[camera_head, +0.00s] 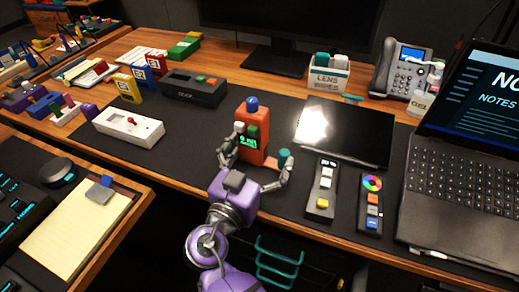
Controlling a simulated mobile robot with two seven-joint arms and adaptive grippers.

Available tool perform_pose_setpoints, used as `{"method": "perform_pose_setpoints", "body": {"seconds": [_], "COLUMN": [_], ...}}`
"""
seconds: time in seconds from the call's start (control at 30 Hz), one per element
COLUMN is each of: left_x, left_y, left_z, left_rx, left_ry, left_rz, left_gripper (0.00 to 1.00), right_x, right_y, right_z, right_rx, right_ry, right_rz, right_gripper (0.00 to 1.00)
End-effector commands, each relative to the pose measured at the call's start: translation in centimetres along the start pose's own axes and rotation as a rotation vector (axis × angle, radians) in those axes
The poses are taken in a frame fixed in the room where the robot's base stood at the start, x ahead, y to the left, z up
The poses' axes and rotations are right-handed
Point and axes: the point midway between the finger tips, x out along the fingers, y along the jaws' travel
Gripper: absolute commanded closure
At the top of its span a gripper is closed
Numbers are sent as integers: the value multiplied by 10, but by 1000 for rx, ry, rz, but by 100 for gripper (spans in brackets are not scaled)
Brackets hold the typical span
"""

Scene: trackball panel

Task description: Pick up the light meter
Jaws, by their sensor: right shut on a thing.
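The light meter appears to be the upright orange device (254,127) with a blue dome on top and a lit green display, in the middle of the head view. My right gripper (258,158) comes in from the bottom centre, with one finger on each side of the device, shut on it. The gripper hides part of the device's lower end, so I cannot tell whether it touches the dark desk mat (180,158). A small teal piece shows by the right-hand finger. My left gripper is not in view.
A black tablet (358,138), two remote-like controls (322,188) (370,205) and a laptop (465,160) lie to the right. A white box device (128,129) and a black box device (193,88) are to the left. A lens wipes box (328,76) and phone (403,68) stand behind.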

Motion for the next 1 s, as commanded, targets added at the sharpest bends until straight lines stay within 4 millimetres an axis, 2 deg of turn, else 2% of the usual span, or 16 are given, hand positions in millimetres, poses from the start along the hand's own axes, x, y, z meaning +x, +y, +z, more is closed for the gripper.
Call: {"method": "perform_pose_setpoints", "body": {"seconds": [0.27, 0.7, 1.0], "left_x": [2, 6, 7], "left_y": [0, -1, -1], "left_z": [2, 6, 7], "left_rx": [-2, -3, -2], "left_ry": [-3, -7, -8], "left_rz": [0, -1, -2], "left_gripper": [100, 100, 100], "right_x": [-33, -119, -162], "right_y": [0, 0, 0], "right_z": [1, 2, 1], "right_rx": [0, -1, 0], "right_ry": [-2, -2, -1], "right_rz": [-2, -2, -2], "right_gripper": [27, 27, 27]}}
